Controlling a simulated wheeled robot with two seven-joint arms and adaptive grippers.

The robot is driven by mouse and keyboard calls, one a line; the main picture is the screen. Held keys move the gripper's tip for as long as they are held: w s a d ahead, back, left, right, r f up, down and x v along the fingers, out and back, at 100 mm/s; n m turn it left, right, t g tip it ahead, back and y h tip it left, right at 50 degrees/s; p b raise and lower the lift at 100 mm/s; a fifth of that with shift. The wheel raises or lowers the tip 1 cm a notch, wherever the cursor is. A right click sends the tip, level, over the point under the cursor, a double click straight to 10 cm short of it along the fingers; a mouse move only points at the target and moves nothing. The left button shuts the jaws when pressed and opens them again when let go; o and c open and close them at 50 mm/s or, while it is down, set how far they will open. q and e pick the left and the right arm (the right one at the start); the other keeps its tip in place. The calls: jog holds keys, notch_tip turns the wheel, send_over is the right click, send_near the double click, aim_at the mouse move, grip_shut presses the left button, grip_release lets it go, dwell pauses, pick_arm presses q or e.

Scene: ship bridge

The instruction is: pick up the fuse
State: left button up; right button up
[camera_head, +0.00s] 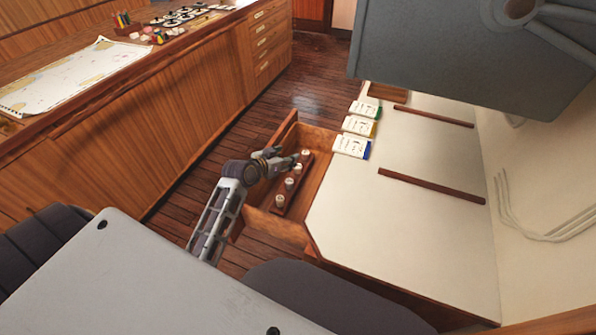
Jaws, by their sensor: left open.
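Several small whitish cylindrical fuses stand in a row on a dark red-brown rack (281,203) inside an open wooden drawer (290,232). One fuse (289,184) stands near the middle of the row, and another (279,200) stands at the near end. My left gripper (291,161) is over the drawer, close to the far part of the row. It is open, and its fingers partly hide the rack there. I cannot tell whether the fingers touch a fuse. My right gripper is not in view.
A pale counter (400,220) with wooden strips lies right of the drawer. Several small cards or boxes (352,145) lie along its edge. A large grey housing (450,60) hangs above it. A wooden chart cabinet (150,130) stands left, with floor between.

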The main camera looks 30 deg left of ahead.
pick_arm(q)
jog(key=shift+w+f+b, duration=0.15)
jog(key=shift+w+f, duration=0.1)
jog(key=shift+f, duration=1.2)
jog(key=shift+w+f+b, duration=0.15)
jog(key=shift+w+f, duration=0.1)
jog(key=shift+f, duration=1.15)
jog(key=shift+w+f+b, duration=0.15)
jog(key=shift+w+f, duration=0.1)
jog(key=shift+f, duration=1.2)
jog(key=shift+w+d+f, duration=0.1)
send_over(295, 174)
jog(key=shift+s+d+f, duration=0.1)
jog(key=shift+s+f, duration=0.1)
jog(key=shift+f, duration=0.45)
jog(key=shift+s+d+f, duration=0.1)
jog(key=shift+s+f, duration=0.05)
jog(key=shift+f, duration=0.5)
